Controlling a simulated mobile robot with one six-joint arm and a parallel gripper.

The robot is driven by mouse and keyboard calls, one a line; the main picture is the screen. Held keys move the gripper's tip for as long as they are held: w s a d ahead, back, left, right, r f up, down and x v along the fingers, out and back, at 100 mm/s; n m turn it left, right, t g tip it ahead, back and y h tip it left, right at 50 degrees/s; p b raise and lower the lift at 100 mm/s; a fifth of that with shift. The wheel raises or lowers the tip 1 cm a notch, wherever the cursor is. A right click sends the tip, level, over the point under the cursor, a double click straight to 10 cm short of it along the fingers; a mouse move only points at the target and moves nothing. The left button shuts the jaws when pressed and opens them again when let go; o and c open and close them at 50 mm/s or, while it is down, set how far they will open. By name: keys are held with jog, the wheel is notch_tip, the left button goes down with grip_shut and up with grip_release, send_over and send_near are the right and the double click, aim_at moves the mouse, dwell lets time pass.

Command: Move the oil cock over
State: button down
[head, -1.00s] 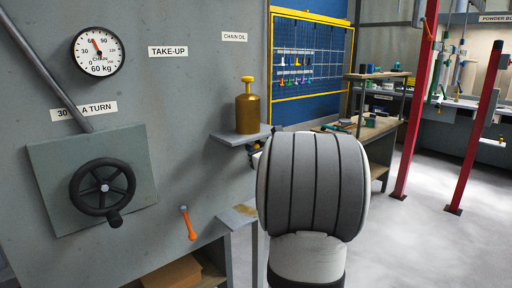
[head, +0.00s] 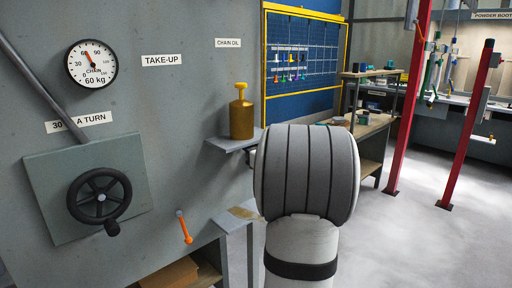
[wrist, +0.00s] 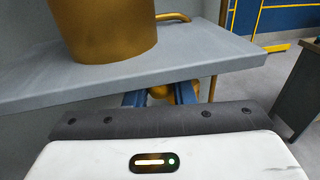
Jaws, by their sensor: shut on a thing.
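The brass oil cock (wrist: 160,91) shows only in part in the wrist view, under the front edge of the grey shelf (wrist: 215,60). My gripper (wrist: 160,97) has its blue fingers on either side of the brass piece and is shut on it. The shelf edge hides the upper part of the cock. The brass oil bottle (head: 241,118) stands upright on the shelf below the CHAIN OIL label (head: 229,43). In the head view my own arm hides the cock and my gripper.
The grey panel carries a dial (head: 92,63), a black handwheel (head: 99,195) and an orange-handled lever (head: 184,227). A thin brass pipe (wrist: 212,88) hangs close right of my fingers. Red posts (head: 409,100) and a shelved bench (head: 372,125) stand right; floor there is open.

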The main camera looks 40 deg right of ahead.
jog(key=shift+d+f, duration=0.1)
jog(key=shift+f, duration=0.2)
jog(key=c, duration=1.3)
grip_release()
jog(key=shift+c, duration=0.2)
jog(key=shift+o, duration=0.4)
jog(key=shift+r, duration=0.1)
jog(key=s+a, duration=0.1)
jog(key=s, duration=0.6)
jog(key=shift+s+r, duration=0.2)
jog(key=shift+s, duration=0.2)
jog(key=shift+c, duration=0.2)
